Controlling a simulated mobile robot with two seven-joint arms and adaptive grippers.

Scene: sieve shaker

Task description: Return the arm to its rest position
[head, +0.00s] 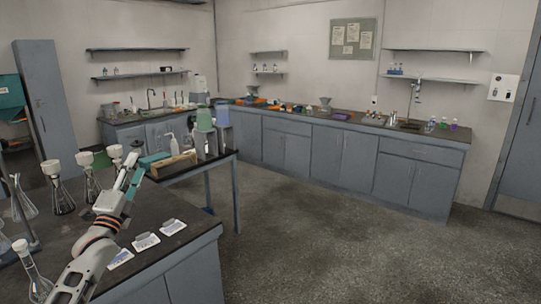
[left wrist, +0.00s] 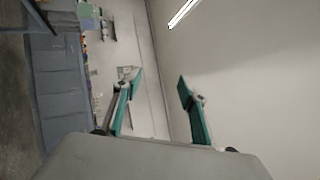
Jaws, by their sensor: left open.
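My left arm comes in from the lower left in the head view. Its gripper (head: 133,168) is raised above the dark bench top (head: 190,237) near the flasks. In the left wrist view the two teal fingers of the left gripper (left wrist: 158,85) stand wide apart with nothing between them. Behind them are a pale wall and, at the left, blue-grey cabinets (left wrist: 57,85). My right gripper shows in neither view.
Flasks with white funnels (head: 60,190) stand on the near bench, left of the arm. Several white cards (head: 146,241) lie to its right. A smaller table with a wooden rack (head: 174,165) stands behind the gripper. The floor (head: 320,245) to the right is clear.

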